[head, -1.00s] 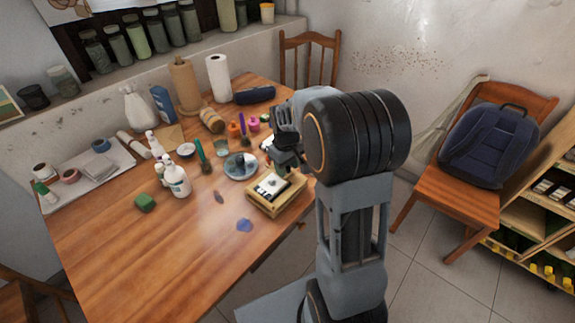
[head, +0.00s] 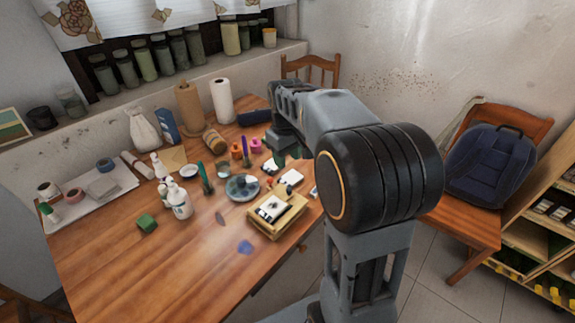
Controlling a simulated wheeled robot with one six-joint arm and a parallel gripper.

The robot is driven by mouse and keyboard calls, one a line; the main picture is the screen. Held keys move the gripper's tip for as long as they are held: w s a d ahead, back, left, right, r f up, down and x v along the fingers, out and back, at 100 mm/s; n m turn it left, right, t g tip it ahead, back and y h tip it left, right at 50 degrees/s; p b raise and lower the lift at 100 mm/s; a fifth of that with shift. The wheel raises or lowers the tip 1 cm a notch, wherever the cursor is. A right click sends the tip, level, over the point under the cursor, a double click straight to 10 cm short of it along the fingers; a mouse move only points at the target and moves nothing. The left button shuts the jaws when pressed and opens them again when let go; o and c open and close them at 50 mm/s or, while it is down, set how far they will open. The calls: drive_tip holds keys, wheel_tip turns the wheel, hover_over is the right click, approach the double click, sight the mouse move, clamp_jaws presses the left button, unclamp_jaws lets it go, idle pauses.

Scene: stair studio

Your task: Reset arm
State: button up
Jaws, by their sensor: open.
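My arm rises at the right of the table in the head view and reaches back over it. My gripper (head: 284,146) is over the right rear part of the table, partly hidden by the arm. It is open, and I see nothing held in it. A wooden tray (head: 280,229) with white-and-black cards sits below and in front of it, near the table's right edge. The gripper is apart from the tray.
A chair with a blue backpack (head: 488,165) and a shelf (head: 535,240) stand at the right. The table's front left is clear.

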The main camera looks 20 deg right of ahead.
drive_tip(key=shift+r, duration=0.4)
drive_tip(key=s+a+r+m+t+p, duration=0.1)
drive_tip(key=s+a+r+p, duration=0.1)
drive_tip(key=s, duration=0.5)
drive_tip(key=s+a+r+m+t+p, duration=0.1)
drive_tip(key=s+a+r+t+p, duration=0.1)
drive_tip(key=s+a+p, duration=0.3)
drive_tip(key=s+r+p, duration=0.1)
drive_tip(key=s, duration=0.2)
drive_tip(key=shift+s+a+m+t, duration=0.2)
drive_tip(key=shift+m+t, duration=0.1)
drive_tip(key=shift+m, duration=0.1)
drive_tip(key=shift+a, duration=0.1)
